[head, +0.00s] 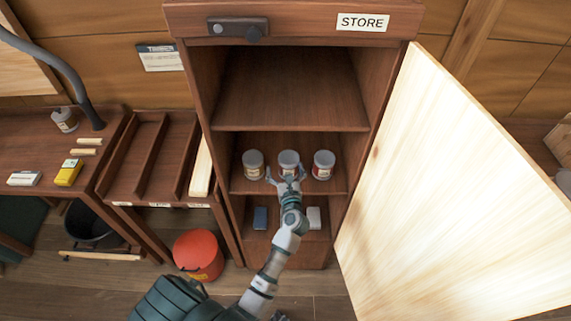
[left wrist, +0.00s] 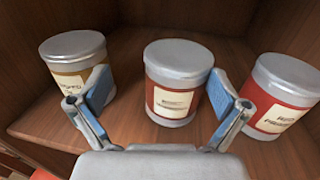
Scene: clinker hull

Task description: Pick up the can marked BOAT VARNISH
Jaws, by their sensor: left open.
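Three lidded cans stand in a row on a shelf of the open cabinet. The left can (head: 253,164) is yellow-brown and also shows in the left wrist view (left wrist: 75,62). The middle can (head: 289,160) is red-brown with a pale label, and sits central in the left wrist view (left wrist: 174,82). The right can (head: 323,165) is red, at the right edge of the left wrist view (left wrist: 285,95). The small label lettering is too blurred for me to read surely. My left gripper (head: 287,177) is open in front of the middle can, its fingers (left wrist: 160,98) spread to either side.
The cabinet (head: 290,128) marked STORE has its pale door (head: 450,190) swung open at right. A blue item (head: 260,217) and a white item (head: 314,217) lie on the shelf below. An orange-red bucket (head: 198,254) stands on the floor at left, near a bench.

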